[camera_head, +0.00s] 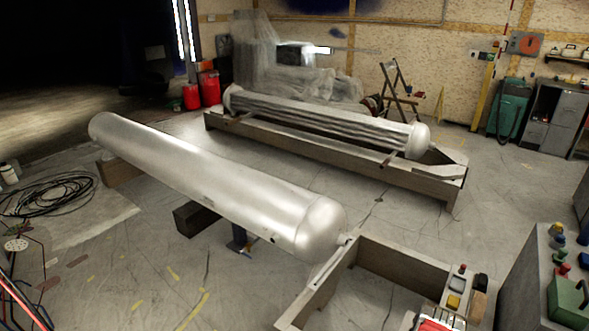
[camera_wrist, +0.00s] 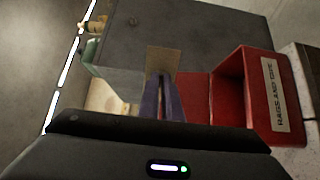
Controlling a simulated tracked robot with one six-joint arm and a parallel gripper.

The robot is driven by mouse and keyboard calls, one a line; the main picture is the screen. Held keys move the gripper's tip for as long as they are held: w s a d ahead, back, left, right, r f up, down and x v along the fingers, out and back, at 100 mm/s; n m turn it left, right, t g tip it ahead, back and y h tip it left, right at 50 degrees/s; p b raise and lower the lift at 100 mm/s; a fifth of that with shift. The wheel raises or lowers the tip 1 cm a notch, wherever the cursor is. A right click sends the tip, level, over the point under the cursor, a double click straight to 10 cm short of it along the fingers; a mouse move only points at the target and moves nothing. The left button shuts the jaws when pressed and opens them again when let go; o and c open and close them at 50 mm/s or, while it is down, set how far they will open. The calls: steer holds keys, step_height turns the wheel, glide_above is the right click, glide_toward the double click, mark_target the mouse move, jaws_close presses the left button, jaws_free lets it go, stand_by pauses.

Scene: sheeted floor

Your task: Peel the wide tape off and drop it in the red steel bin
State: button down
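In the wrist view a wide tan tape (camera_wrist: 164,61) lies on a dark grey surface, just past my fingertips. My gripper (camera_wrist: 163,80) has two narrow purplish fingers close together, pointing at the tape's near edge. I cannot tell whether they touch it or have any of it between them. The red steel bin (camera_wrist: 227,96) stands to the right of the fingers, its open side showing and a pale label on its right face. In the head view my gripper and the tape cannot be made out.
A pale glassy piece (camera_wrist: 118,82) is left of the fingers in the wrist view. In the head view a long silver cylinder (camera_head: 215,185) crosses the middle, with a second one (camera_head: 330,125) on a frame behind. Coiled cable (camera_head: 50,193) lies on the floor at left.

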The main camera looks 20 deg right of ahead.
steer(key=shift+f, duration=0.15)
steer(key=shift+f, duration=2.85)
steer(key=c, duration=1.9)
jaws_free()
steer(key=shift+o, duration=0.2)
steer(key=shift+w+a, duration=0.1)
